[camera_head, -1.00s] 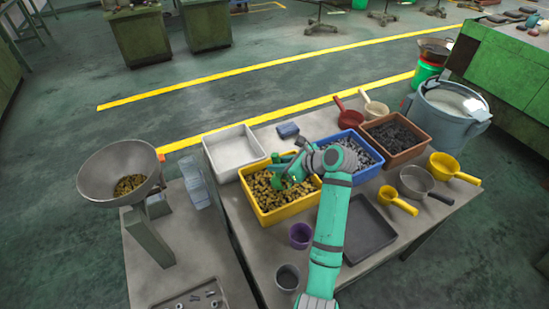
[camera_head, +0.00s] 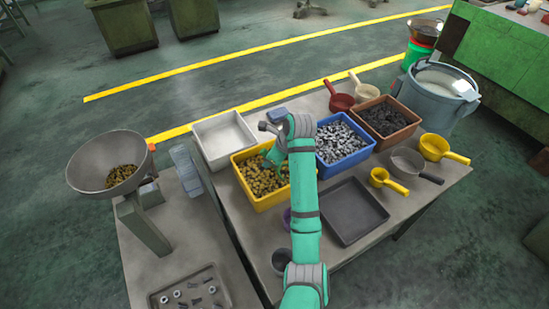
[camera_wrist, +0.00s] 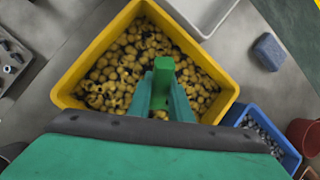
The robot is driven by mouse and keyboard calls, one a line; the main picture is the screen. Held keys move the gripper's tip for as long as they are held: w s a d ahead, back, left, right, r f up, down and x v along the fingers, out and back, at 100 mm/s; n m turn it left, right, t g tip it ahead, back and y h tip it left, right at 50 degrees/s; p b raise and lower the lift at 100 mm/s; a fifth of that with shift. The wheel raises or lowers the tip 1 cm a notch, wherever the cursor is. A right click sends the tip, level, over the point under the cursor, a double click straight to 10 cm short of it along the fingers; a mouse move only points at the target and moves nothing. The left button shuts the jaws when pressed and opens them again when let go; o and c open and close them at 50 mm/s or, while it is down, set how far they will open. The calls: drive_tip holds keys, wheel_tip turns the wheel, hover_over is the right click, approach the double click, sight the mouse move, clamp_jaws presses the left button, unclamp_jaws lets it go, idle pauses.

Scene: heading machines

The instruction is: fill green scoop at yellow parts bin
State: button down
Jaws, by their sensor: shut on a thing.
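The yellow parts bin (camera_head: 272,202) stands on the table and holds many small brass-coloured parts. It also fills the middle of the wrist view (camera_wrist: 78,56). My gripper (camera_wrist: 161,88) is over the bin, its fingers closed around the green handle of the green scoop (camera_wrist: 163,70). In the head view the green scoop (camera_head: 271,157) is mostly hidden behind my arm, over the bin's right part. The scoop's bowl does not show clearly, so I cannot tell whether it holds parts or touches the heap.
A blue bin (camera_head: 342,166) of grey parts is right of the yellow bin, and an empty white bin (camera_head: 224,142) is behind it. A metal hopper (camera_head: 95,187) with some brass-coloured parts stands at the left. A dark tray (camera_head: 352,211) lies in front of the blue bin.

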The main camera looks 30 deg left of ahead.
drive_tip(key=shift+a+r+h, duration=0.15)
drive_tip(key=shift+a+h, duration=0.05)
drive_tip(key=shift+h, duration=0.2)
wheel_tip(320, 180, up, 3)
drive_tip(key=shift+f, duration=0.2)
drive_tip(key=shift+t+h, duration=0.3)
drive_tip(key=shift+h, duration=0.3)
drive_tip(key=shift+a+r, duration=0.25)
drive_tip(key=shift+r, duration=0.9)
drive_tip(key=shift+a+r, duration=0.25)
drive_tip(key=shift+r, duration=1.35)
drive_tip(key=shift+s+a+r+h, duration=0.1)
drive_tip(key=shift+a+r+h, duration=0.1)
drive_tip(key=shift+r, duration=0.45)
drive_tip(key=shift+a+r+h, duration=0.1)
drive_tip(key=shift+r+h, duration=0.1)
drive_tip(key=shift+r, duration=0.4)
drive_tip(key=shift+a, duration=0.1)
